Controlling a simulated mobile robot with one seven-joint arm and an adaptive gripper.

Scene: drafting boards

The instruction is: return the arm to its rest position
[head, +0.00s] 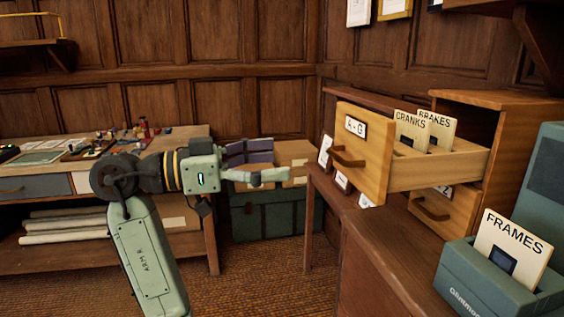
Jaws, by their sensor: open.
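My gripper (279,164) is at the centre of the head view, pointing right. Its jaws are open, with a gap between the dark purple pad above and the pale green finger below, and nothing shows between them. My pale green arm (148,258) rises from the bottom edge and bends at a dark elbow joint to the left of the gripper. The gripper is to the left of the open drawer and appears apart from it.
An open wooden drawer (362,160) marked A-G juts out from a cabinet, holding cards reading CRANKS (410,131) and BRAKES (434,124). A green box (478,290) with a FRAMES card (512,247) stands at right. A cluttered workbench (190,136) is at left.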

